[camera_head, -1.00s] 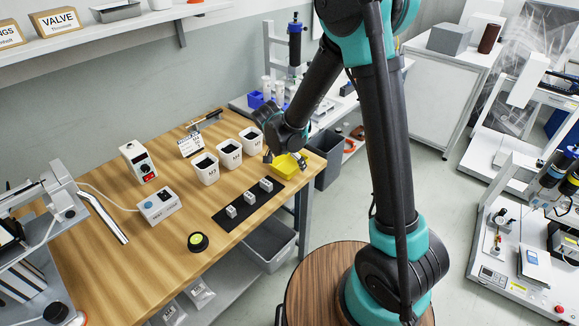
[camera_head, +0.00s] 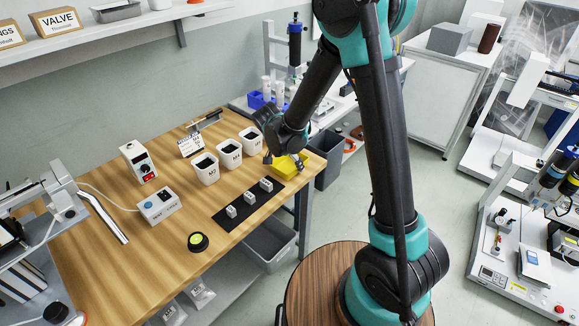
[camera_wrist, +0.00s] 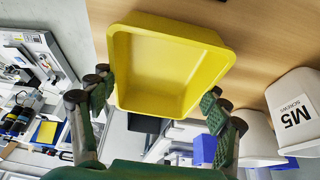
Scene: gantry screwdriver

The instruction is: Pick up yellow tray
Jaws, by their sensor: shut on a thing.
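The yellow tray (camera_head: 289,165) is at the right end of the wooden table, just past the black mat. My gripper (camera_head: 283,156) is over it from above, shut on its sides. In the wrist view the empty tray (camera_wrist: 165,65) fills the space between the two green-padded fingers (camera_wrist: 157,92), one at each side. Its open inside faces the camera there. In the head view the tray looks tilted, and my gripper hides part of it. I cannot tell how far it is clear of the table.
Several white screw bins (camera_head: 230,153) stand left of the tray; the M5 bin (camera_wrist: 292,110) is close beside it in the wrist view. A black mat (camera_head: 248,205) with small grey blocks lies in front. A dark bin (camera_head: 328,160) stands off the table's right edge.

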